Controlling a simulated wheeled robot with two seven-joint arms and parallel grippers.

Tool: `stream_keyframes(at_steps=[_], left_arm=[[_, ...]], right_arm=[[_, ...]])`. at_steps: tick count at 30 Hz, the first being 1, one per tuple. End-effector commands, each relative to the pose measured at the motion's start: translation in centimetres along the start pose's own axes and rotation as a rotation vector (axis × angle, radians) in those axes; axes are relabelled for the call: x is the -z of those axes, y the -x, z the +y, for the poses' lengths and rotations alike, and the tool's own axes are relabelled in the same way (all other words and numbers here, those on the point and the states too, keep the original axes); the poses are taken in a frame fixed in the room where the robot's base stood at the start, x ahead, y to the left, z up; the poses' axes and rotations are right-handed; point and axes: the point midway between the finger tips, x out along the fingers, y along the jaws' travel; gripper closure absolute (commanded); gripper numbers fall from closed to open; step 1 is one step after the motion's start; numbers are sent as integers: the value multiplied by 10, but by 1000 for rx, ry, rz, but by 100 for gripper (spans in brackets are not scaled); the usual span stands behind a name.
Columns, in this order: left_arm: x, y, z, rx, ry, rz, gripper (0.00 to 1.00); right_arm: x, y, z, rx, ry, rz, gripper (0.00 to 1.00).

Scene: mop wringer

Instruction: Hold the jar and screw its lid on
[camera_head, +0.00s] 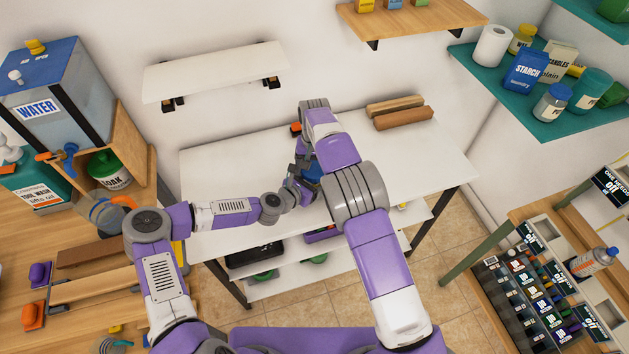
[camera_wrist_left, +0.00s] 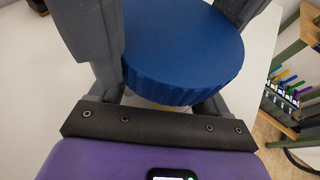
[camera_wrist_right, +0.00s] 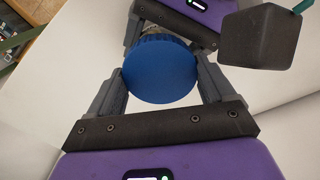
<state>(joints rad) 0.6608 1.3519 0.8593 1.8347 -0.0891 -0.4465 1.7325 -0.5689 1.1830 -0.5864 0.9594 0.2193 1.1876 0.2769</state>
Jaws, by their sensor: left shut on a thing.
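A round blue lid (camera_wrist_right: 160,70) shows face-on in the right wrist view, with a finger of my right gripper (camera_wrist_right: 160,88) on each side. The fingers are apart and close to its rim; whether they touch it I cannot tell. My left gripper (camera_wrist_left: 175,75) is shut, with the blue lid (camera_wrist_left: 185,45) large between its fingers in the left wrist view. The jar is mostly hidden behind the lid and fingers, so its seating under the lid is unclear. In the head view both grippers meet above the white table (camera_head: 240,165), and my right arm covers much of the lid.
A white wall shelf (camera_head: 215,72) hangs behind. A water tank (camera_head: 60,95) stands left, and a teal shelf (camera_head: 500,85) holds containers at right. The table's left part is clear.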

Motion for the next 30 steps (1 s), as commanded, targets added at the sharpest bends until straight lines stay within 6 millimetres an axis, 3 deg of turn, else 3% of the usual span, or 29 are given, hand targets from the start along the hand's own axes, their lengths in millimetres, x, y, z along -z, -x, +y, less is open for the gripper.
stream_keyframes(at_steps=[5,14,18,19,22,30], left_arm=[[0,0,0,0,0,0,100],[0,0,0,0,0,0,100],[0,0,0,0,0,0,100],[0,0,0,0,0,0,100],[0,0,0,0,0,0,100],[0,0,0,0,0,0,100]], right_arm=[[0,0,0,0,-30,0,54],[0,0,-1,1,-440,0,54],[0,0,-1,1,-439,0,54],[0,0,-1,1,-438,0,16],[0,0,-1,1,-437,0,1],[0,4,0,2,-436,1,0]])
